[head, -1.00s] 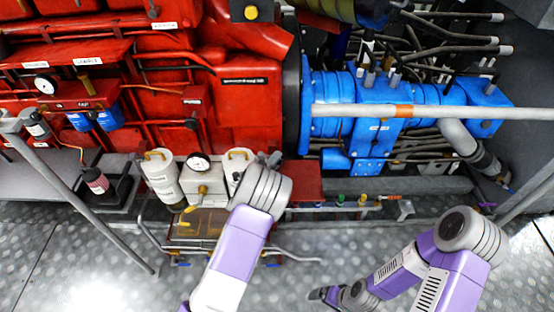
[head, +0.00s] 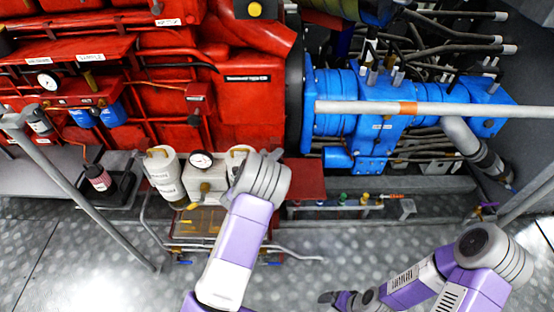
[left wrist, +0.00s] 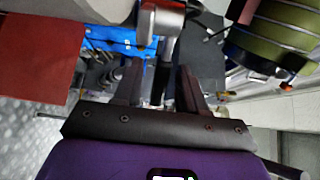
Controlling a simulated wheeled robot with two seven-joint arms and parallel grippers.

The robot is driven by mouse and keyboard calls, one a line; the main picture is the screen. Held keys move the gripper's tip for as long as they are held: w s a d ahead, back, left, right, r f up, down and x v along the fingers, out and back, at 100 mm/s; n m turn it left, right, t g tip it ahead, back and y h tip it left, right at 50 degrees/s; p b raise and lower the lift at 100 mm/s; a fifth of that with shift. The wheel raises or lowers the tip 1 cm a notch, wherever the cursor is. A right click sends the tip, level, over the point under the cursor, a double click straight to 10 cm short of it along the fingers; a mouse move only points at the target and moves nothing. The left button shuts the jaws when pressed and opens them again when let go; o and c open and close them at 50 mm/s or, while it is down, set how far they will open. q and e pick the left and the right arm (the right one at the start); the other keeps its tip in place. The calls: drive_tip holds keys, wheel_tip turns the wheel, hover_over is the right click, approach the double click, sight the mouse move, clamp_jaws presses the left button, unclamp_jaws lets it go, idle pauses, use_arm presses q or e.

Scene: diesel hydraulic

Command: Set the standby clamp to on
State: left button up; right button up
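In the left wrist view my left gripper (left wrist: 158,72) has its two dark fingers apart. A grey metal part with a dark stem (left wrist: 166,50) reaches down into the gap between them. It may be the standby clamp; no label is readable, and I cannot tell whether the fingers touch it.
The red engine (head: 250,110) joins a blue gearbox (head: 375,125) on the right. A grey rail with an orange band (head: 450,111) crosses in front. A slanted handrail (head: 85,200) is at left; metal floor lies in front.

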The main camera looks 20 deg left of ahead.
use_arm(q)
drive_tip(key=p+v, duration=0.1)
drive_tip(key=v, duration=0.6)
drive_tip(key=shift+s, duration=0.25)
drive_tip(key=shift+a, duration=0.1)
